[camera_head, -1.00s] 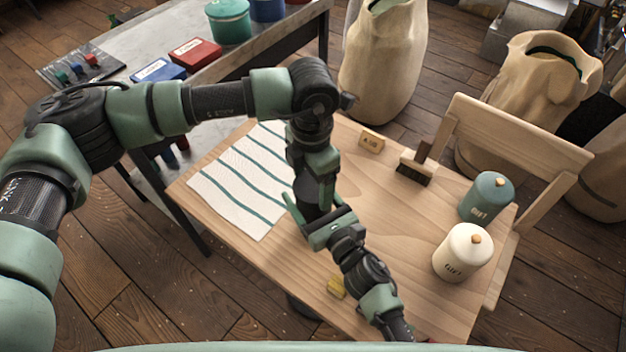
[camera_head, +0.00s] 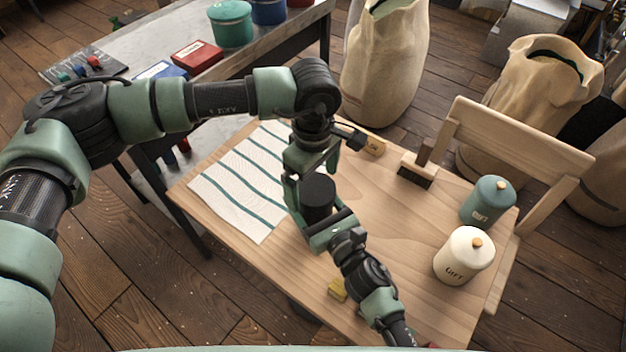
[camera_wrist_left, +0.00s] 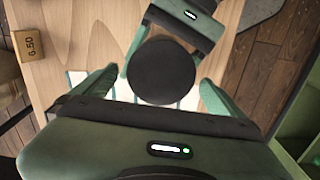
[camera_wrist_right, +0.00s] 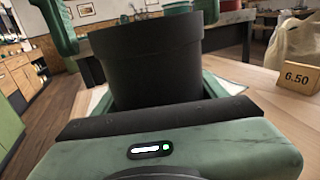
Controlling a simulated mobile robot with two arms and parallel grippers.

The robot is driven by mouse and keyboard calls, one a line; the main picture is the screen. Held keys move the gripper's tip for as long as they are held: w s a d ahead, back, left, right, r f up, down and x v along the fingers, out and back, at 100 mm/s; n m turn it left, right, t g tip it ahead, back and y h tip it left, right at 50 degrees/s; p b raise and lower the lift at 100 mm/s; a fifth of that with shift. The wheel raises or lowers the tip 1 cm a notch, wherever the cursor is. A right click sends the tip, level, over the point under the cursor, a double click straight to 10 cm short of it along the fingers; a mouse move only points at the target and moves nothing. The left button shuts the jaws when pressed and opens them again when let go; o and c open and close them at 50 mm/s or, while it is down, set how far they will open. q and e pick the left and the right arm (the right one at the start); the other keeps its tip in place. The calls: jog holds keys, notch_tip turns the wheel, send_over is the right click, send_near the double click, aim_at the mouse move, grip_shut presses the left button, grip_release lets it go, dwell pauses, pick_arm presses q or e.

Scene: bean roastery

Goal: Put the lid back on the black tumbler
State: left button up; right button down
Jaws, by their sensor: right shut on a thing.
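The black tumbler (camera_head: 318,196) stands upright near the striped cloth, held from the near side by my right gripper (camera_head: 326,228). In the right wrist view the tumbler (camera_wrist_right: 145,65) fills the space between the fingers, with a wider band around its upper part. From above, the left wrist view shows a flat, closed dark disc, which looks like the lid (camera_wrist_left: 162,70) lying level on top; the seam is hard to make out. My left gripper (camera_head: 312,168) is just above it, its fingers spread on both sides with gaps to the disc.
A striped cloth (camera_head: 235,190) lies on the wooden table's left. A price block (camera_head: 375,147), brush (camera_head: 414,178), teal canister (camera_head: 488,202) and cream canister (camera_head: 464,256) stand to the right. The table's middle right is clear.

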aim_at(315, 210)
pick_arm(q)
notch_tip(315, 210, up, 12)
dwell(0.6)
pick_arm(e)
jog(key=shift+c, duration=0.2)
grip_release()
jog(key=b+v, duration=0.1)
jog(key=v, duration=0.5)
jog(key=shift+s+d+f+b, duration=0.15)
jog(key=shift+s+b, duration=0.1)
jog(key=shift+b, duration=0.05)
pick_arm(q)
jog(key=shift+f, duration=0.9)
pick_arm(e)
jog(key=shift+s+d, duration=0.3)
jog(key=shift+s, duration=0.15)
